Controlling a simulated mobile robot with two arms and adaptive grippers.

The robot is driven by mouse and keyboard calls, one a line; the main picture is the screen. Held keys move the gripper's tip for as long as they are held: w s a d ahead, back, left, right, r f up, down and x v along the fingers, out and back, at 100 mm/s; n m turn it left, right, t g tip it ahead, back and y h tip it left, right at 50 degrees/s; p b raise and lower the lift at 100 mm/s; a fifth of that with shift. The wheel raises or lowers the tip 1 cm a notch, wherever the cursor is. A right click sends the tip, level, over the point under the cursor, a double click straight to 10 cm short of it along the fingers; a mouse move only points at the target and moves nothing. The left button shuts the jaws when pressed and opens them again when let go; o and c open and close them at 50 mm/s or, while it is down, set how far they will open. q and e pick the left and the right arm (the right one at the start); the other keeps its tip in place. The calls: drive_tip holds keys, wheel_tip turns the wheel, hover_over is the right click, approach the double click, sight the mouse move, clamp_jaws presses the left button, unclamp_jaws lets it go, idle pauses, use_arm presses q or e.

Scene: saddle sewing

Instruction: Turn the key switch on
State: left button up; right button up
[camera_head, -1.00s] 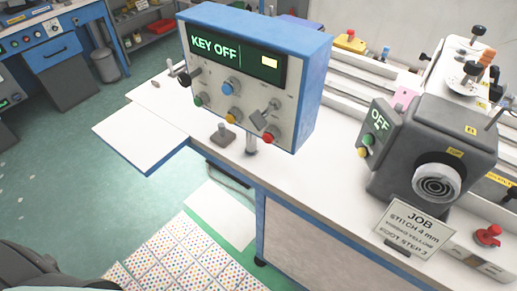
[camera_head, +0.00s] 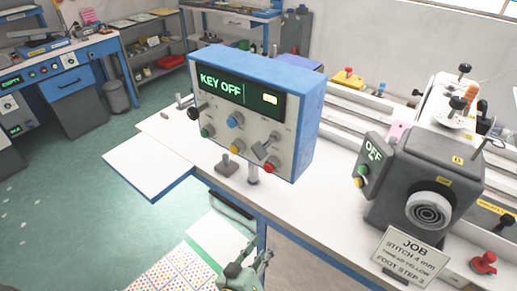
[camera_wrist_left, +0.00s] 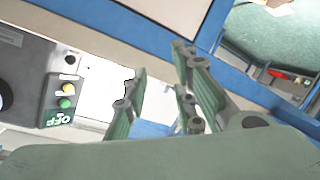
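The control box (camera_head: 300,110) is blue with a grey front and stands on the white table. Its screen (camera_head: 238,90) reads "KEY OFF". A grey key-like lever (camera_head: 262,150) sticks out at the lower right of the front, above the red button (camera_head: 272,167); it looks like the key switch. My left gripper (camera_head: 260,253) is at the bottom centre, below and in front of the box, touching nothing. In the left wrist view my left gripper (camera_wrist_left: 160,62) has its two fingers apart with nothing between them. My right gripper is not in view.
A dark grey machine (camera_head: 430,165) with a small "OFF" screen (camera_head: 374,152) stands to the right. A job sign (camera_head: 408,257) and a red knob (camera_head: 484,263) are at the table's front. A small metal stand (camera_head: 228,165) sits before the box.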

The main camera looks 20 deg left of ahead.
use_arm(q)
wheel_tip(320, 180, up, 16)
drive_tip(key=w+a+n+t, duration=0.1)
drive_tip(key=n+t, duration=0.1)
drive_tip(key=t, duration=0.1)
drive_tip(key=n+t+y+p, duration=0.1)
drive_tip(key=n+t, duration=0.2)
approach(257, 155)
drive_tip(key=w, duration=0.4)
drive_tip(key=x, duration=0.2)
drive_tip(key=p+x, duration=0.1)
drive_tip(key=x, duration=0.1)
drive_tip(key=p+x, duration=0.1)
drive_tip(key=x, duration=0.1)
drive_tip(key=shift+s+d+r, duration=0.1)
drive_tip(key=shift+s+r, duration=0.05)
drive_tip(key=shift+r, duration=0.2)
drive_tip(key=shift+w+r+p, duration=0.1)
drive_tip(key=shift+w+p, duration=0.25)
drive_tip(key=shift+w, duration=0.25)
drive_tip(key=shift+c, duration=0.4)
drive_tip(key=shift+d, duration=0.1)
clamp_jaws()
drive_tip(key=shift+m, duration=0.3)
